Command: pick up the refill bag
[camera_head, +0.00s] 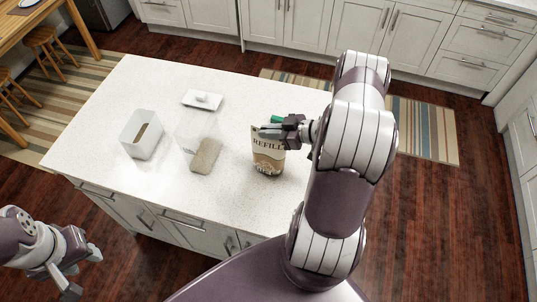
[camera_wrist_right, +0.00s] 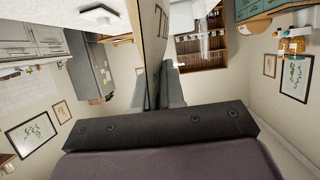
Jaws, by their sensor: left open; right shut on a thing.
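The refill bag (camera_head: 267,158), cream and brown with the word REFILL on it, is upright at the right part of the white island counter in the head view. My right gripper (camera_head: 271,130) is shut on its upper part, and the fingers hide some of the top. I cannot tell whether its base touches the counter. In the right wrist view a tan strip (camera_wrist_right: 152,45), which seems to be the bag, lies between the fingers (camera_wrist_right: 158,88). My left gripper (camera_head: 82,272) is open and empty, off the counter at the lower left.
On the counter (camera_head: 130,85) stand a white open container (camera_head: 142,137), a clear container (camera_head: 196,128) with a tan area at its front (camera_head: 205,156), and a white lid (camera_head: 203,99) behind. A green item (camera_head: 277,119) shows behind my right gripper.

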